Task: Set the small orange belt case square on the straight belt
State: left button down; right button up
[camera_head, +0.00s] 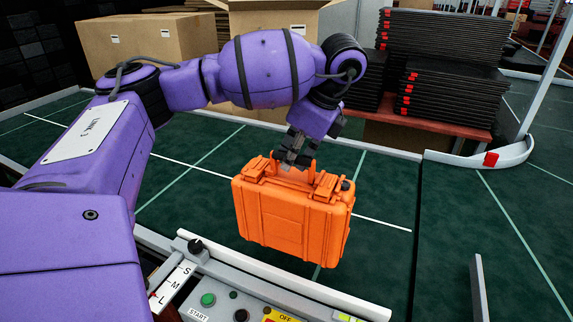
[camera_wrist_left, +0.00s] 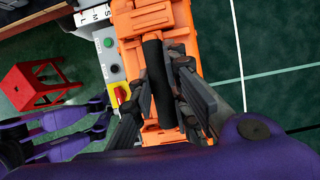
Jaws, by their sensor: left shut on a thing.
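The small orange case (camera_head: 293,219) is upright in the head view, over the green straight belt (camera_head: 375,190). In the left wrist view the orange case (camera_wrist_left: 150,20) shows from above, with the dark handle (camera_wrist_left: 158,85) between the fingers of the left gripper (camera_wrist_left: 160,78). My right gripper is not in view.
A control panel (camera_head: 225,299) with buttons and a white rail (camera_head: 290,275) run along the near belt edge. Cardboard boxes (camera_head: 150,38) and stacked black trays (camera_head: 440,65) stand behind. A curved white guard (camera_head: 490,157) is at right. A red stool (camera_wrist_left: 38,85) stands beyond the panel.

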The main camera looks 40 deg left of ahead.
aim_at(295, 170)
pick_arm(q)
jog(key=w+f, duration=0.1)
jog(key=f, duration=0.1)
jog(key=w+a+f, duration=0.1)
jog(key=shift+w+f+b, duration=0.4)
jog(key=shift+w+f, duration=0.4)
jog(key=shift+w, duration=0.1)
jog(key=shift+w+a+f, duration=0.1)
jog(key=shift+w+f, duration=0.05)
jog(key=shift+f, duration=0.1)
notch_tip(295, 170, down, 3)
jog(key=shift+w+a+f, duration=0.1)
jog(key=shift+w+f, duration=0.05)
jog(key=c, duration=1.7)
grip_release()
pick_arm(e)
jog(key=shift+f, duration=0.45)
pick_arm(q)
jog(key=p+v, duration=0.1)
jog(key=v, duration=1)
jog(key=shift+d+r, duration=0.35)
jog(key=shift+r, duration=0.05)
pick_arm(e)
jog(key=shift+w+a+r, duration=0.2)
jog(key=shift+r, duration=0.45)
